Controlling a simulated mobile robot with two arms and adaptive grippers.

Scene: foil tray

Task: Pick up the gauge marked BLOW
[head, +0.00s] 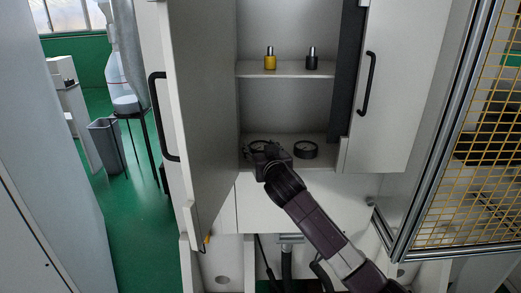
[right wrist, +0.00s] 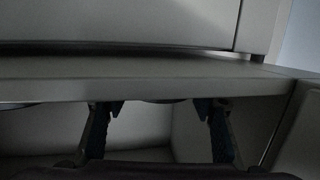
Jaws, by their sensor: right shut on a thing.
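Two dark ring-shaped gauges are on the lower shelf of the open cabinet in the head view. The right ring gauge (head: 306,150) lies flat and free. The left ring gauge (head: 258,143) is partly hidden by my right gripper (head: 258,151), which is shut on it. In the right wrist view, the two fingers of my right gripper (right wrist: 156,106) stand wide apart, with a thin curved edge between their tips. No marking is readable on either ring, so I cannot tell which says BLOW. My left gripper is not in view.
The upper shelf (head: 285,71) holds a yellow bottle-like item (head: 270,59) and a black one (head: 312,59). The open left door (head: 205,120) and right door (head: 386,90) flank the opening. A yellow mesh guard (head: 490,150) stands at the right.

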